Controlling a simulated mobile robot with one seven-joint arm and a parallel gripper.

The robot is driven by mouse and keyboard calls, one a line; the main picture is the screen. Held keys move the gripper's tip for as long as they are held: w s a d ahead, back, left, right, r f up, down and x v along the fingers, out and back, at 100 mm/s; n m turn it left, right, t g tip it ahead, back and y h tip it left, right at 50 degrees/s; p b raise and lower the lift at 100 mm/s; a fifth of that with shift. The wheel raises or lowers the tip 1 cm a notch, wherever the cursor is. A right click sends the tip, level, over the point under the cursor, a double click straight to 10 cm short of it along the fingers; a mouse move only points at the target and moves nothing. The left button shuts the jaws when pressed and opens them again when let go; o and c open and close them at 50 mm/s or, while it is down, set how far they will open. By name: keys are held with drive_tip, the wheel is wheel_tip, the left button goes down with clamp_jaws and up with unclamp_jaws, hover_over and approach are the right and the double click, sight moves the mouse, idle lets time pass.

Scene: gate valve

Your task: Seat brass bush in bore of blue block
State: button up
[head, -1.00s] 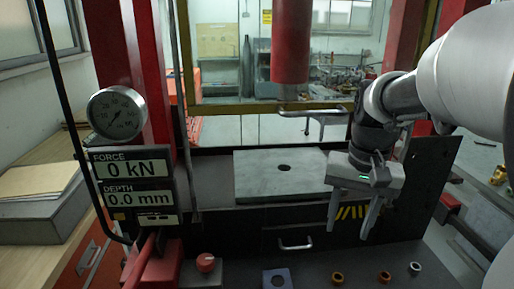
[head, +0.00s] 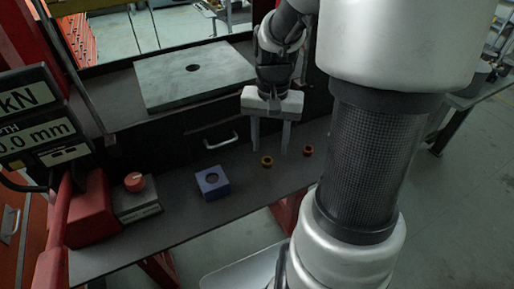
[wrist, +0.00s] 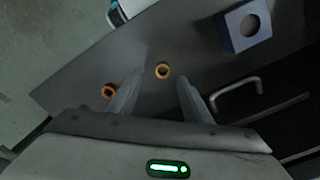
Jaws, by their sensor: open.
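The blue block (head: 212,183) with its round bore facing up stands on the dark bench; it also shows in the wrist view (wrist: 238,38). The bore looks empty. A yellowish ring, seemingly the brass bush (head: 267,161), stands on the bench right of the block; it also shows in the wrist view (wrist: 162,78). My gripper (head: 271,151) is open and points down, empty. In the wrist view its fingertips (wrist: 160,77) appear either side of the yellowish ring. Their height above it is hard to tell.
A more orange ring (head: 308,151) stands close to the right finger in the head view. A red-knobbed box (head: 137,199) is left of the block. The press plate (head: 192,80) with a hole and a drawer handle (head: 221,141) lie behind.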

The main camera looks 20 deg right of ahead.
sight(267, 160)
drive_tip(key=f, duration=0.5)
drive_tip(key=shift+a+f, duration=0.15)
drive_tip(key=shift+a, duration=0.15)
drive_tip(key=shift+w, duration=0.1)
clamp_jaws()
